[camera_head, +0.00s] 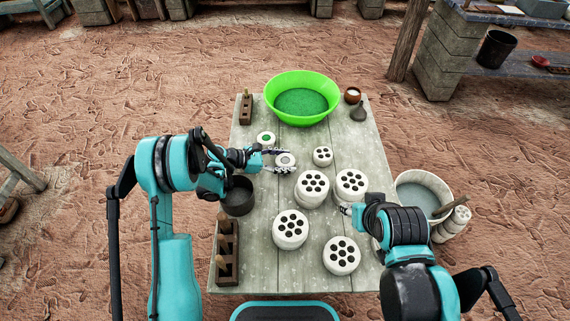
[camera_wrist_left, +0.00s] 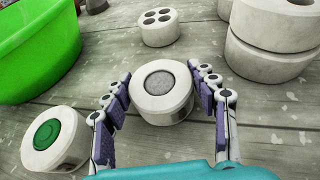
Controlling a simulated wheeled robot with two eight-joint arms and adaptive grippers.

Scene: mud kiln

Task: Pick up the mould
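A small white round mould (camera_head: 285,159) with a grey filled centre stands upright on the table. In the left wrist view the same mould (camera_wrist_left: 162,95) sits between the two fingers of my left gripper (camera_wrist_left: 168,112). The fingers are open on either side of it, with narrow gaps visible. In the head view my left gripper (camera_head: 279,162) reaches it from the left. A similar white mould with a green centre (camera_head: 266,139) stands just behind and left; it also shows in the left wrist view (camera_wrist_left: 52,140). My right gripper (camera_head: 345,209) is small near the table's right side; its opening is unclear.
The wooden table (camera_head: 345,135) carries several larger white cylinders with holes, such as one (camera_head: 290,229) in front. A green basin (camera_head: 302,97) stands at the back. A dark pot (camera_head: 238,196) and a wooden brick mould (camera_head: 227,252) are at left.

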